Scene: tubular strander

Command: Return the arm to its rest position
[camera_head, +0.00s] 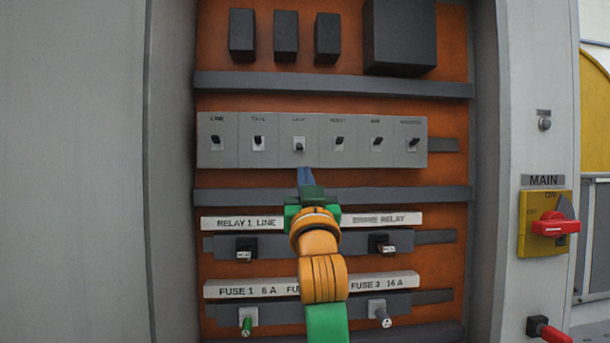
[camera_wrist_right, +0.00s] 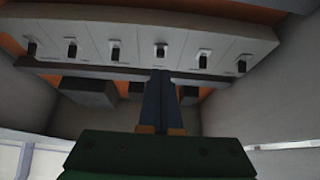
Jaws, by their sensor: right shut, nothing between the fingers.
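My right arm comes up from the bottom of the head view, with orange and green links. Its right gripper (camera_head: 305,177) is shut and empty, with blue fingers pointing at the cabinet just below the third switch (camera_head: 299,146). In the right wrist view the shut fingers (camera_wrist_right: 161,85) reach toward the row of switches; I cannot tell from this whether they touch the panel. The grey switch panel (camera_head: 318,158) holds several black toggles in a row. My left gripper is not in view.
Below the switches are relay sockets (camera_head: 246,248) and fuse holders (camera_head: 247,320); the arm hides the middle ones. Grey cabinet walls (camera_head: 172,200) flank the orange back plate. A red MAIN handle (camera_head: 556,226) and a red-and-black lever (camera_head: 549,330) stick out at right.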

